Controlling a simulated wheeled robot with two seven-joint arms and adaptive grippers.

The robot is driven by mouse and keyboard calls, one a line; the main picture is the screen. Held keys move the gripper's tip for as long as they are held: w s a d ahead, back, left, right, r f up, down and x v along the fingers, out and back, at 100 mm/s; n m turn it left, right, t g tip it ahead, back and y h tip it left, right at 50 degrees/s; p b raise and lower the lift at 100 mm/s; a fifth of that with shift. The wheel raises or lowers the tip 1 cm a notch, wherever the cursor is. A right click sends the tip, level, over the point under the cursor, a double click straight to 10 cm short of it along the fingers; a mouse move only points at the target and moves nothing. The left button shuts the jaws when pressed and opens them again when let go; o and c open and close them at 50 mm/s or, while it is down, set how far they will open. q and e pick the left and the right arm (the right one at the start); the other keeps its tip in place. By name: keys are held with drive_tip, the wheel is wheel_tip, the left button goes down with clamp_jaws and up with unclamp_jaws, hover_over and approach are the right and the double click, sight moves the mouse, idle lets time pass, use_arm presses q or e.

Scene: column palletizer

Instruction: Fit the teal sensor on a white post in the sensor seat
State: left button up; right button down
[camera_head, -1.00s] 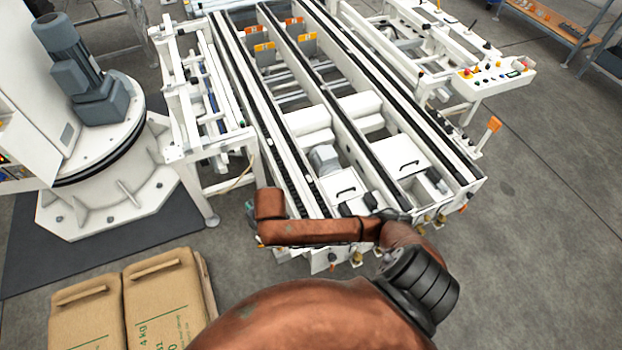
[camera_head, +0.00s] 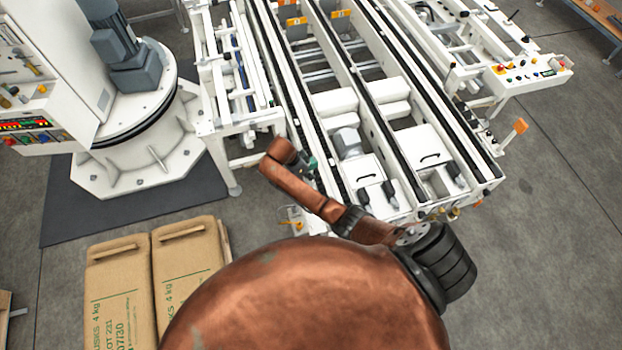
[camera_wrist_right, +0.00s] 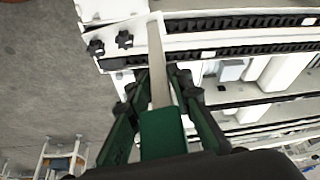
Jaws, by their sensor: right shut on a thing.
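In the right wrist view my right gripper (camera_wrist_right: 162,84) has dark green fingers, shut around a pale post. A teal block, the sensor (camera_wrist_right: 163,134), sits between the fingers at the near end of the post (camera_wrist_right: 158,50). The post's far end overlaps a white conveyor end plate with black knobs (camera_wrist_right: 112,44); I cannot tell whether they touch. In the head view only a small green part of the gripper (camera_head: 312,163) shows behind my copper arm, by the conveyor's left front corner. I cannot make out the sensor seat for certain. My left gripper is not in view.
The white conveyor frame (camera_head: 372,165) with dark chain tracks fills the middle. A white side frame (camera_head: 245,125) stands left of it, near a round machine base (camera_head: 150,150). Tan sacks (camera_head: 185,270) lie at lower left. Grey floor is clear at right.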

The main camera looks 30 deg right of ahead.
drive_tip(key=s+f, duration=0.1)
drive_tip(key=s+f+m, duration=0.1)
drive_tip(key=f, duration=0.1)
drive_tip(key=s+f+m+g+b, duration=0.1)
drive_tip(key=shift+a+f, duration=0.25)
drive_tip(key=shift+a, duration=0.05)
drive_tip(key=shift+f+b, duration=0.8)
drive_tip(key=shift+b, duration=0.1)
wheel_tip(320, 180, down, 2)
drive_tip(key=shift+f+b, duration=0.1)
drive_tip(key=shift+b, duration=1.05)
drive_tip(key=shift+f+b, duration=0.65)
drive_tip(key=shift+b, duration=0.05)
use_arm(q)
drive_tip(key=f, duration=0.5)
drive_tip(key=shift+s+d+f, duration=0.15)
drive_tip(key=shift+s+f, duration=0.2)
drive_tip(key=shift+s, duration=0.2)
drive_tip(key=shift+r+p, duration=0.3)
use_arm(e)
drive_tip(key=shift+a, duration=0.2)
